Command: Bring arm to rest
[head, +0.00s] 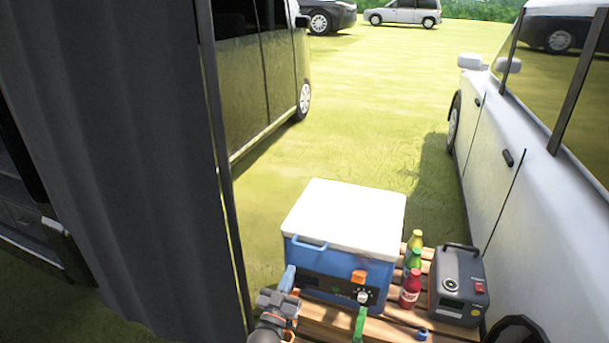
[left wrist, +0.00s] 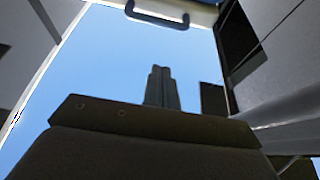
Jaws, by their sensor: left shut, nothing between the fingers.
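My left gripper (head: 288,281) is at the lower middle of the head view, by the front left corner of a blue cooler (head: 322,262) with a white lid. Its fingers are together and hold nothing. My right gripper is not in view.
A slatted wooden table (head: 325,322) bears the cooler, several bottles (head: 410,287) and a grey power box (head: 459,284). A small green object (head: 360,324) is at its front. A dark curtain (head: 120,150) hangs left; a white car (head: 530,190) stands right. Grass lies behind.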

